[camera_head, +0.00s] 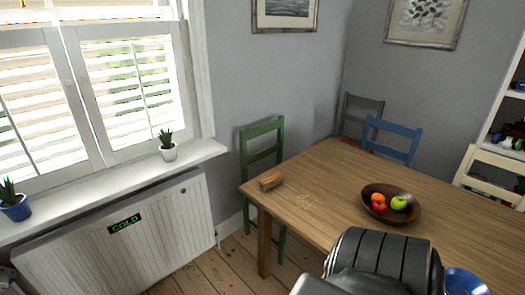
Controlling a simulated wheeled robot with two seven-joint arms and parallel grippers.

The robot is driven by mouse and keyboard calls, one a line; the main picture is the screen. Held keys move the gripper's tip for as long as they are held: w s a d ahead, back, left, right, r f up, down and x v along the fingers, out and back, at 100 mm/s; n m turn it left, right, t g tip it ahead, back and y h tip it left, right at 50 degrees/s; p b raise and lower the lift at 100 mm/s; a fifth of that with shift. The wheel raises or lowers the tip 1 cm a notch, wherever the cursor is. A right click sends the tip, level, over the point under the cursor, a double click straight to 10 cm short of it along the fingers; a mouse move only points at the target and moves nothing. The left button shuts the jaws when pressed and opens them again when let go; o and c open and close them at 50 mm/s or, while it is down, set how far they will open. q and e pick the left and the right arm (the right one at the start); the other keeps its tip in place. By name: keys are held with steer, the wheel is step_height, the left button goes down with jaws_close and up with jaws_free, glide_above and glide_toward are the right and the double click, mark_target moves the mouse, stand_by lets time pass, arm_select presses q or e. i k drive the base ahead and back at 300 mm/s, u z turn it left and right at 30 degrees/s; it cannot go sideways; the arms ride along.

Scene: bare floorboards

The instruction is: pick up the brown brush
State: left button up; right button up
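The brown brush (271,181) lies on the near left corner of the wooden table (330,169). It looks like a small block with a lighter top, and its bristles are too small to make out. Nothing touches it. Neither of my grippers is in view, so I cannot see whether they are open or shut.
Pale crumbs (307,200) are scattered right of the brush. A fruit bowl (371,205) and a blue bowl (464,282) stand further right. A green chair (263,155) is behind the table's left end. A radiator cover (160,240) stands left, with bare floorboards between.

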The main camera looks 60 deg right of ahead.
mark_target(267, 183)
steer(key=z, duration=0.6)
steer(key=i, duration=1.05)
steer(key=z, duration=1)
